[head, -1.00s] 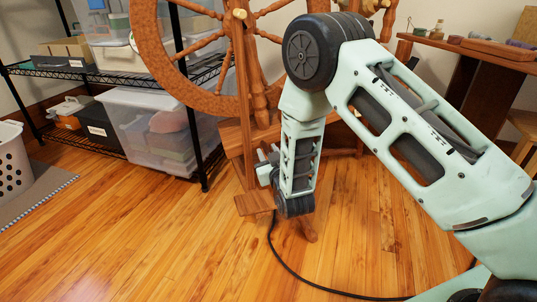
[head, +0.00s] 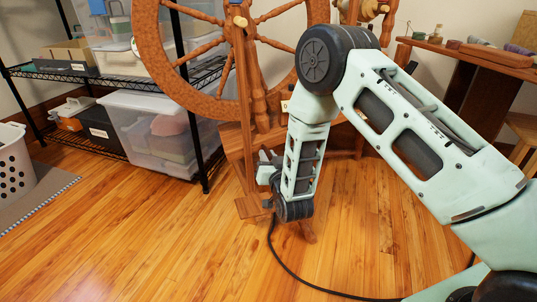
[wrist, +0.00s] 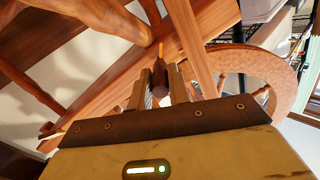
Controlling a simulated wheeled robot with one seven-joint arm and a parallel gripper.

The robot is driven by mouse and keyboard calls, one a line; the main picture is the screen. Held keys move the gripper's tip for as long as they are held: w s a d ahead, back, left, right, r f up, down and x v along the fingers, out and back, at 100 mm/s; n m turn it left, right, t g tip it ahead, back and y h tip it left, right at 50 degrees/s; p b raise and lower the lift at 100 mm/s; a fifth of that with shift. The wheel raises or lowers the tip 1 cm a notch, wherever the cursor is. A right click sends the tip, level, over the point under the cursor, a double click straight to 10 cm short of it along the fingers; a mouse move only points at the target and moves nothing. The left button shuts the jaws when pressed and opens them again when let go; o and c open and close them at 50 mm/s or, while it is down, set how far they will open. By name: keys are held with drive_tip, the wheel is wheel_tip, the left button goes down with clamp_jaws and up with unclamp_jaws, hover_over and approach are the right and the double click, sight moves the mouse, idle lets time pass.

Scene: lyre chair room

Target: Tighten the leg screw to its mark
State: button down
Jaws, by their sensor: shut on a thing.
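The spinning wheel (head: 240,95) stands on the floor, with its turned wooden parts close around my gripper. In the wrist view, my gripper (wrist: 161,84) is shut on a small dark brown piece (wrist: 159,79), which appears to be the leg screw. One finger lies on each side of it. The screw's shaft and its mark cannot be made out. In the head view my gripper (head: 266,163) is low beside the wheel's frame, above the treadle board (head: 250,208). The screw cannot be made out there.
A black wire shelf (head: 110,76) with clear bins (head: 150,132) stands at the left. A black cable (head: 290,270) curves over the floor below my arm. A wooden desk (head: 480,55) is at the right.

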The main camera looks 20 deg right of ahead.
drive_tip(key=m+p, duration=0.3)
drive_tip(key=m, duration=0.3)
drive_tip(key=m+p, duration=0.2)
drive_tip(key=m, duration=0.3)
drive_tip(key=shift+s+a+m, duration=0.1)
drive_tip(key=shift+m, duration=0.3)
idle(0.3)
drive_tip(key=c, duration=1.3)
unclamp_jaws()
